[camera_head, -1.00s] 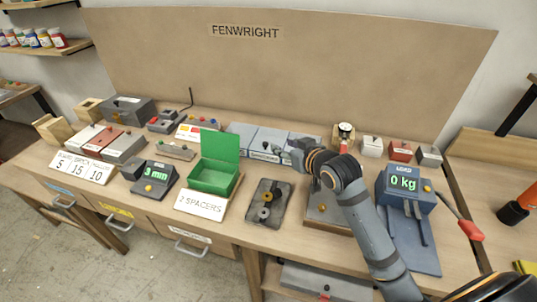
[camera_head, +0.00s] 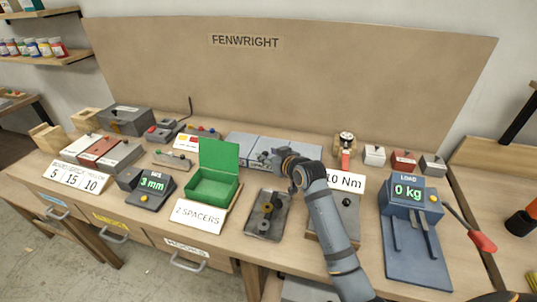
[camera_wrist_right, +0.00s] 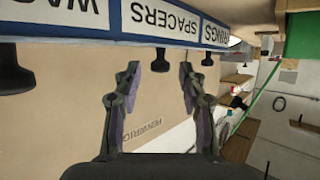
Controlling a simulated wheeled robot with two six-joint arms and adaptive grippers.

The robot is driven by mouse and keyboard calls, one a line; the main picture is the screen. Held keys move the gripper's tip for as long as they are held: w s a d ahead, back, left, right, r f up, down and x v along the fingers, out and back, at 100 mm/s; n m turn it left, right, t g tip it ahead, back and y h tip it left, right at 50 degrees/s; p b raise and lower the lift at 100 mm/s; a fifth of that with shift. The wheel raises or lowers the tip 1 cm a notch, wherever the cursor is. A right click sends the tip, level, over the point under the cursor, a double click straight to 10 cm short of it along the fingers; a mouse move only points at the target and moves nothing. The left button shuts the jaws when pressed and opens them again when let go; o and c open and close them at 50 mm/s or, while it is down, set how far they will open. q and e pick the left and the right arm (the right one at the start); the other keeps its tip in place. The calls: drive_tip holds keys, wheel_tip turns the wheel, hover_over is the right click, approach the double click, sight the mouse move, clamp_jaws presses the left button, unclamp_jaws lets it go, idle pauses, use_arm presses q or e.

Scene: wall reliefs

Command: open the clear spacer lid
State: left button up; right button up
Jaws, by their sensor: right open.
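A row of lidded bins with pale blue-grey lids stands behind the green box. The middle lid (camera_head: 270,142), which I take as the spacer lid, is partly behind my right gripper (camera_head: 270,158). In the right wrist view the picture is upside down, and the spacers label (camera_wrist_right: 172,20) sits on a blue-edged strip between the washers and springs labels. A black knob (camera_wrist_right: 159,60) by the spacers label shows between the fingers of my right gripper (camera_wrist_right: 160,72). The fingers are open; contact with the knob cannot be told. My left gripper is not in view.
An open green box (camera_head: 212,188) stands left of my right arm, with a spacers card (camera_head: 198,215) before it. A dark tray (camera_head: 266,214) with small parts lies in front of the bins. The load gauge (camera_head: 408,192) stands on the right.

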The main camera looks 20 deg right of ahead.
drive_tip(key=shift+w, duration=0.25)
drive_tip(key=shift+c, duration=0.6)
drive_tip(key=shift+f, duration=0.1)
clamp_jaws()
